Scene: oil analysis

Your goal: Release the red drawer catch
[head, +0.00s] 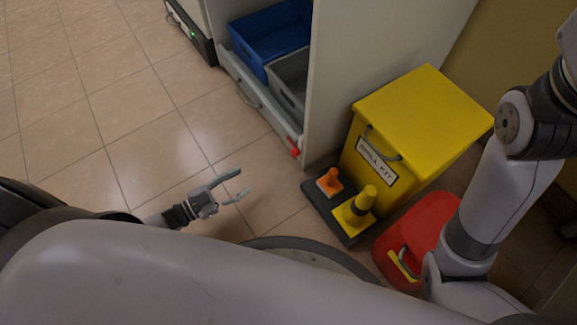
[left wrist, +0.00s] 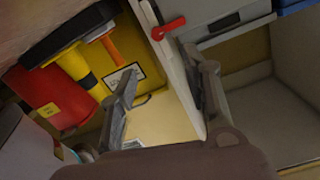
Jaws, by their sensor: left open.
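The red drawer catch (head: 294,149) sits at the front right end of the low drawer (head: 259,97), by the cabinet's side panel. In the left wrist view the red catch (left wrist: 168,28) shows above and between the fingers, apart from them. My left gripper (head: 238,185) is open and empty, low over the floor, to the left of and nearer than the catch. In the left wrist view its two fingers (left wrist: 165,80) stand apart with nothing between them touching. My right gripper is out of view; only my right arm shows at the right.
A blue bin (head: 268,35) and a grey bin (head: 290,80) sit in the drawer. Tiled floor is clear at left.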

